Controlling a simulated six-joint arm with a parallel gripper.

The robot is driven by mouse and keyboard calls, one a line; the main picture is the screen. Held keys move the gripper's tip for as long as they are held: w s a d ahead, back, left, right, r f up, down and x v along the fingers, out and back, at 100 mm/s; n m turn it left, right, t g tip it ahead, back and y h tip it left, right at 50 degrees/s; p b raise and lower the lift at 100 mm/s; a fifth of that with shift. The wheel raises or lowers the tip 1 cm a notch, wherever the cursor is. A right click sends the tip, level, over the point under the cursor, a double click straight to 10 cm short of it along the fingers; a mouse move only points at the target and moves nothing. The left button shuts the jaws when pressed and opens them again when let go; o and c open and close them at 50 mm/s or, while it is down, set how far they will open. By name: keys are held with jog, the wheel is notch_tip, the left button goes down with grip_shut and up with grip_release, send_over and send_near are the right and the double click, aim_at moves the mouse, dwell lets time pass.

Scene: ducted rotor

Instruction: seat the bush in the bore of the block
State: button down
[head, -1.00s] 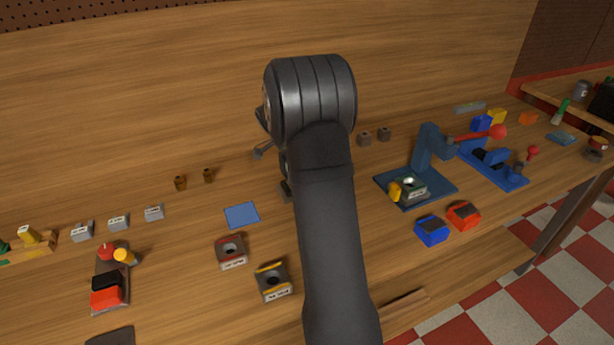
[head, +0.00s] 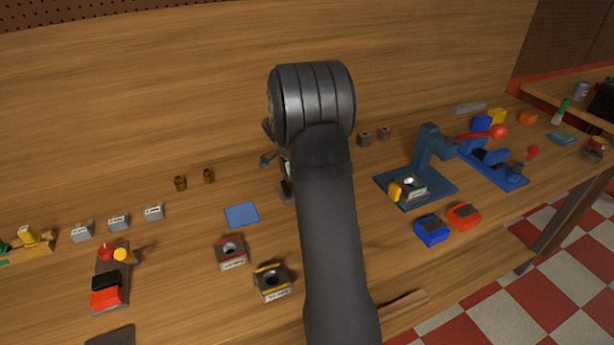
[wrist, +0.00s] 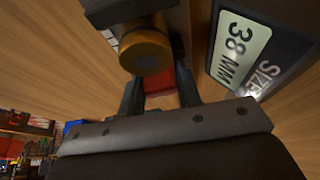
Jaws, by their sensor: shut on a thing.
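In the wrist view my gripper (wrist: 160,80) has its two dark fingers close around a brass-coloured round bush (wrist: 146,48), whose end face shows. A dark block-like body (wrist: 125,12) lies just beyond the bush at the top; whether they touch I cannot tell. In the head view my arm hides the gripper and the bush. A grey piece (head: 286,192) shows partly beside my arm. Two bored blocks stand in front on the left, one with red marks (head: 231,252) and one with yellow marks (head: 272,282). Which block the bush belongs to is not clear.
A blue press (head: 430,160) stands right of my arm. Two brown bushes (head: 194,179) stand back left. A blue mat (head: 242,215) lies bare nearby.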

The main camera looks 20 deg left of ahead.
jog(key=shift+w+d, duration=0.7)
jog(key=shift+w, duration=0.05)
jog(key=c, duration=1)
grip_release()
jog(key=shift+c, duration=0.2)
jog(key=v, duration=1.7)
jog(key=shift+r, duration=0.25)
jog(key=shift+s+f, duration=0.1)
jog(key=x, duration=1.7)
jog(key=shift+f, duration=0.2)
jog(key=shift+a, duration=0.15)
